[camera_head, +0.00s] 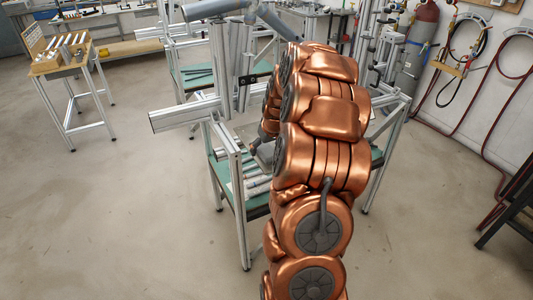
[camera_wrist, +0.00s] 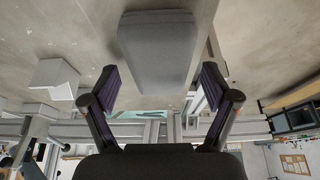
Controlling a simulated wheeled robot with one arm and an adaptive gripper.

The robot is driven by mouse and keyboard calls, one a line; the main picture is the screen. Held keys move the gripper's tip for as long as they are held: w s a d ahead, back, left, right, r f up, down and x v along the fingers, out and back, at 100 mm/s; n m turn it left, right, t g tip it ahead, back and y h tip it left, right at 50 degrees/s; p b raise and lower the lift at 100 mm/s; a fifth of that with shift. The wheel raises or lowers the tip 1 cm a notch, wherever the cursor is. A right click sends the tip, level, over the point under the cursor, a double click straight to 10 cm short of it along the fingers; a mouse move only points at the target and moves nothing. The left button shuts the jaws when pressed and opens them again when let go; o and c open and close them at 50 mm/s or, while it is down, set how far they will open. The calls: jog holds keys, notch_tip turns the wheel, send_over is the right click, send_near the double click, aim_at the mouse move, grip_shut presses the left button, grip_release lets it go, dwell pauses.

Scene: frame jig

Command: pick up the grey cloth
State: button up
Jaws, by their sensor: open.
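A smooth grey piece with soft, rounded edges (camera_wrist: 156,48), which looks like the grey cloth, shows at the upper middle of the wrist view. It lies between and beyond the two dark fingers of my gripper (camera_wrist: 161,88). The fingers are spread wide with a clear gap, and nothing is held. I cannot tell whether the cloth hangs over a bar or lies on one. In the head view my copper arm hides most of the spot where my gripper works, and I cannot make out the cloth for sure there.
An aluminium frame jig with a beam end (camera_head: 185,114) stands around my arm, with a green-topped lower shelf (camera_head: 222,177). A small wooden-topped table (camera_head: 62,65) is at the left. A gas cylinder (camera_head: 415,50) and hoses are at the right. Open floor lies at the front left.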

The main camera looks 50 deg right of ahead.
aim_at(263, 149)
jog(key=shift+c, duration=0.4)
jog(key=c, duration=1.1)
jog(key=shift+o, duration=0.2)
jog(key=shift+r, duration=0.15)
jog(key=shift+r+p, duration=0.2)
jog(key=shift+p, duration=0.35)
jog(key=shift+r+b, duration=1.1)
jog(key=shift+r, duration=0.6)
jog(key=shift+s+a+b, duration=0.35)
jog(key=shift+s+a, duration=0.5)
jog(key=shift+a, duration=0.05)
jog(key=s+a+r+b, duration=0.1)
jog(key=s+a+b, duration=0.3)
jog(key=s+a, duration=0.5)
jog(key=shift+s+a+r, duration=0.2)
jog(key=shift+a, duration=0.15)
